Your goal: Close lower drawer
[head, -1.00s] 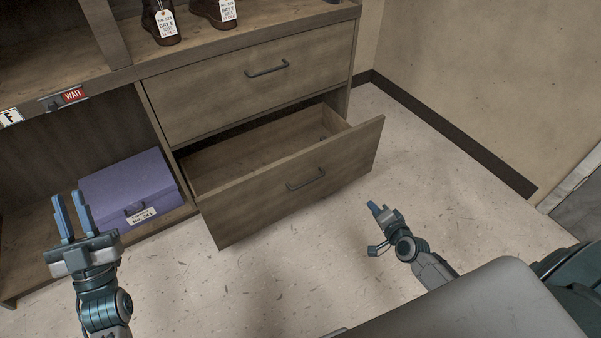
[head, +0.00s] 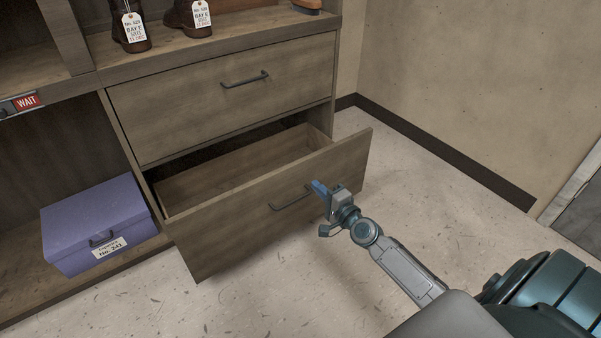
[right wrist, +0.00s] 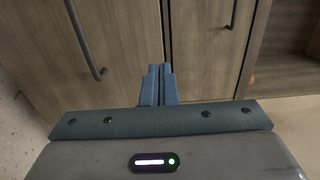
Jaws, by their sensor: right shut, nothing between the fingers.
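The lower drawer (head: 235,225) is wooden with a dark bar handle (head: 291,198) and stands pulled out, its inside empty where it shows. My right gripper (head: 319,188) is shut and empty, with its blue fingertips at the drawer's front just right of the handle. I cannot tell whether they touch. In the right wrist view the shut fingers (right wrist: 160,72) point at the drawer front, with the handle (right wrist: 86,42) to their left. The upper drawer (head: 225,95) is shut. My left gripper is not in view.
A purple box (head: 95,220) sits on the low shelf left of the drawers. Tagged dark boots (head: 188,18) stand on the top above. The floor (head: 300,285) before the drawer is clear. A wall (head: 470,90) stands to the right.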

